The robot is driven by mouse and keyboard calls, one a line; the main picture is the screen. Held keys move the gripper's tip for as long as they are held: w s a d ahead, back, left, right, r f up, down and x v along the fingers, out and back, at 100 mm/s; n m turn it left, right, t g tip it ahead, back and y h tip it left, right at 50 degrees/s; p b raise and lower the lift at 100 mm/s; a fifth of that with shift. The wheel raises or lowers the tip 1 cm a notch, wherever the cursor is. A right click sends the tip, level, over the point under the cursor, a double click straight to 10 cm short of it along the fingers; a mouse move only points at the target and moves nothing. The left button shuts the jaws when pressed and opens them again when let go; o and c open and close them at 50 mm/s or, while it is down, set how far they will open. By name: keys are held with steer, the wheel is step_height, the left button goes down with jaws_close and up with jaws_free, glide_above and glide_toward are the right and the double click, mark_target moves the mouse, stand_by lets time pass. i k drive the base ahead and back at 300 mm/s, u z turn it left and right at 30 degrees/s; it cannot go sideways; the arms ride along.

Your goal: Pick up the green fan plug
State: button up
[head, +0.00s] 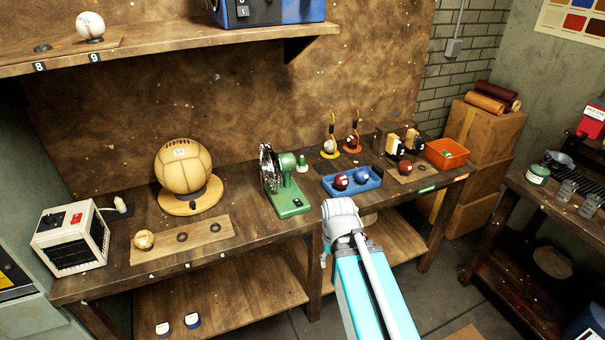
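A small green piece (302,163), which looks like the green fan plug, stands on the workbench (240,238) against the back wall. It is just right of the green desk fan (288,188), which has a silver cage facing left and a green base. The piece is small in the picture, so its prongs and any cord cannot be made out. My teal arm reaches up from the bottom, with its grey joint over the bench's front edge, right of the fan. My gripper's fingers cannot be made out.
A blue tray (338,191) with two balls lies right of the fan. A big tan ball (183,165) on a round wooden stand is to its left. A white heater box (70,238) has a pale plug beside it. An orange bin (446,153) sits far right. A shelf (170,44) overhangs.

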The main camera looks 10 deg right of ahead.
mark_target(301, 164)
steer(key=k, duration=0.8)
steer(key=z, duration=0.15)
steer(key=i, duration=0.45)
steer(key=z, duration=0.7)
steer(key=i, duration=1.7)
steer(key=u, duration=0.8)
